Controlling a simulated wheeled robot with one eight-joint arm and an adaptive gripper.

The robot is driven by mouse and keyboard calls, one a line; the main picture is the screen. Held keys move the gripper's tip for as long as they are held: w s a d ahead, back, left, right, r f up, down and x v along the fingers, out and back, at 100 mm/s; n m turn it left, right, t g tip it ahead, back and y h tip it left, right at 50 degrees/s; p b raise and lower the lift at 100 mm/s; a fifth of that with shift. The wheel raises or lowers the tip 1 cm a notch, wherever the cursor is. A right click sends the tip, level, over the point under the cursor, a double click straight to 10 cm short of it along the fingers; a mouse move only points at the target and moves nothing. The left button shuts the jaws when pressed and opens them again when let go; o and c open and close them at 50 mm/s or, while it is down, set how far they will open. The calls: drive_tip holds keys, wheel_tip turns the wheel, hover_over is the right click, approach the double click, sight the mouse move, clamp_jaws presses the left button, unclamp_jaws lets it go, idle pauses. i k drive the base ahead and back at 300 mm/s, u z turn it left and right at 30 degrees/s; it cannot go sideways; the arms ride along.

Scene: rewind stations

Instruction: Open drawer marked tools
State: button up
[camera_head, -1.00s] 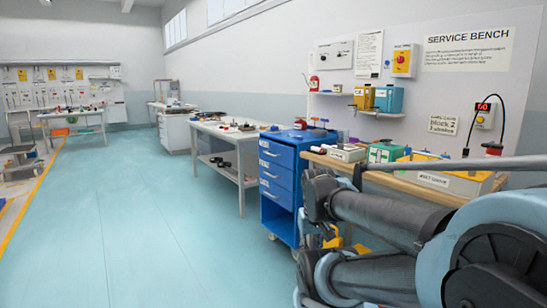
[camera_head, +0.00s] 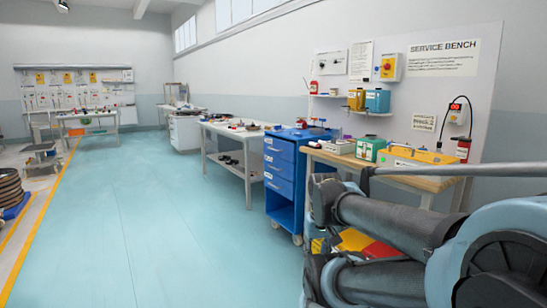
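A blue drawer cart (camera_head: 279,186) stands right of centre, between a grey-topped table and the wooden service bench. Its drawers (camera_head: 278,168) are stacked in the upper part and look shut, with an open bay below. Small white labels show on the drawer fronts, but they are too small to read. My folded arm fills the lower right, apart from the cart in the picture. My gripper is not visible.
The service bench (camera_head: 440,184) holds a green box, a yellow case and other items. A grey table (camera_head: 232,134) stands left of the cart. Dark coils (camera_head: 10,192) sit at the left edge. The blue-green floor (camera_head: 160,235) before the cart is clear. A yellow-red patch (camera_head: 355,240) shows behind my arm.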

sight(285, 149)
drive_tip(key=k, duration=0.35)
drive_tip(key=u, duration=0.5)
drive_tip(key=i, duration=2.2)
drive_tip(key=z, duration=0.7)
